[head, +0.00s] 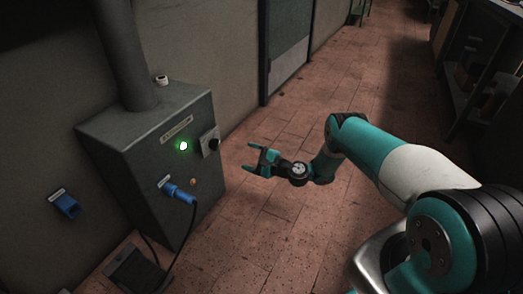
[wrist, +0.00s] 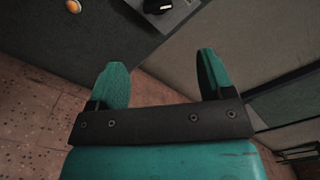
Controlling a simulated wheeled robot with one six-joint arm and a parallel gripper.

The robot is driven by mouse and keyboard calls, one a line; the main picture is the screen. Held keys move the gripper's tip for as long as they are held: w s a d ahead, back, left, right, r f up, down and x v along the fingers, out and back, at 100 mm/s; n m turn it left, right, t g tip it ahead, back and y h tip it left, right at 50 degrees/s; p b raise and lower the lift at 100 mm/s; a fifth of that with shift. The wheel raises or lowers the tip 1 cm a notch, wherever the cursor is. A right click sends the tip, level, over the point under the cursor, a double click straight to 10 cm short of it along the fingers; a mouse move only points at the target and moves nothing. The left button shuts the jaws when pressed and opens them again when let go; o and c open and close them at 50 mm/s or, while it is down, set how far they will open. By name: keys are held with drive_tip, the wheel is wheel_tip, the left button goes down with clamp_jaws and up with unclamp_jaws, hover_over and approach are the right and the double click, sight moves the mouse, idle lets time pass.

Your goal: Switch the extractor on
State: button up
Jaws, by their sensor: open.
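The extractor (head: 140,150) is a dark grey box with a thick duct on top, against the left wall. A green lamp (head: 183,146) is lit on its front. To the right of the lamp is a grey plate with a dark rotary switch (head: 211,143); the switch also shows at the top of the wrist view (wrist: 158,5). My gripper (head: 260,158) is open and empty, a short way right of the box and apart from it. In the wrist view its two teal fingers (wrist: 164,85) are spread with nothing between them.
A blue plug (head: 178,191) with a cable is in the box front, beside a small orange button (head: 193,182). A blue socket (head: 65,204) is on the left wall. A foot pedal (head: 133,270) lies on the floor. The tiled floor (head: 265,235) is clear; shelves (head: 480,70) stand right.

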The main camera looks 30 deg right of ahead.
drive_tip(key=shift+a+p+v, duration=0.2)
drive_tip(key=shift+p+v, duration=1.95)
drive_tip(key=shift+p, duration=0.65)
drive_tip(key=shift+s+r, duration=0.1)
